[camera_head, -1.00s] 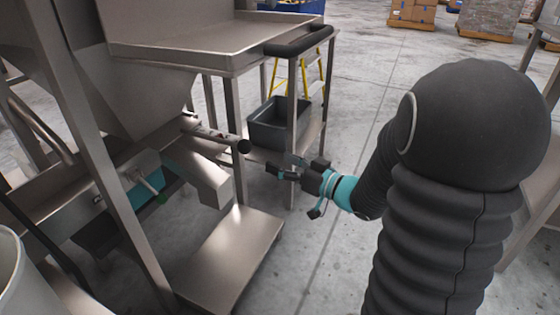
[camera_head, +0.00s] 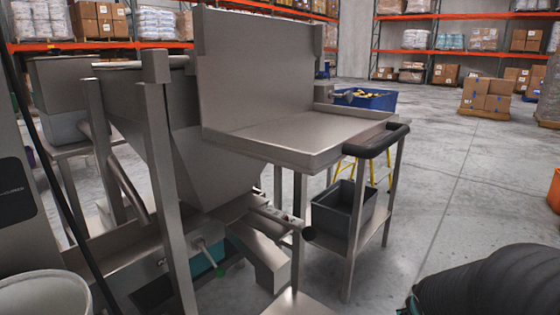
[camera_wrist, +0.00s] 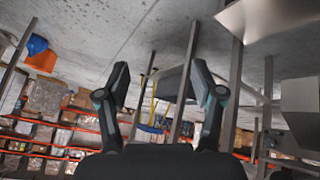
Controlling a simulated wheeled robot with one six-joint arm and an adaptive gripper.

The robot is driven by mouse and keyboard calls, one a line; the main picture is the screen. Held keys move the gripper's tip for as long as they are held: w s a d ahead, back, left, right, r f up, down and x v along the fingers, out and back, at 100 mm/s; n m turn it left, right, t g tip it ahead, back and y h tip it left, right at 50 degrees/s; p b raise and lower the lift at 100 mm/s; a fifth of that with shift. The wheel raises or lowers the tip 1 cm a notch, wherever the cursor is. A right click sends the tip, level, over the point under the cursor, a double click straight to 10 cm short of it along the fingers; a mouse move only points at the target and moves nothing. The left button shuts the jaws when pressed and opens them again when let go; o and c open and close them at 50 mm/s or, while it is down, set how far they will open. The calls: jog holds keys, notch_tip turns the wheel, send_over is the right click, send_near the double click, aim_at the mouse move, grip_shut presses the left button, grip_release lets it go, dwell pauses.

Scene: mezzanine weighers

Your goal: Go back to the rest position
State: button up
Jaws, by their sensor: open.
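My gripper (camera_wrist: 160,88) shows in the wrist view with its two fingers spread apart and nothing between them. Behind the gap are a table leg, a grey bin and yellow legs in the distance. In the head view my gripper is out of the picture. Only part of my black sleeved arm shows at the lower right corner.
A steel weigher (camera_head: 205,150) with a hopper stands at the left. A steel table (camera_head: 300,135) with a black handle (camera_head: 376,139) holds a grey bin (camera_head: 343,208) on its lower shelf. A white bucket (camera_head: 45,292) is at lower left.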

jog(key=s+a+r+y+p, duration=0.2)
jog(key=s+a+r+y, duration=0.1)
jog(key=s+a+r, duration=1.1)
jog(key=s+a, duration=0.2)
jog(key=shift+s+r+g+p, duration=0.2)
jog(key=shift+s+g+p, duration=0.1)
jog(key=shift+g+p, duration=0.1)
dwell(2.0)
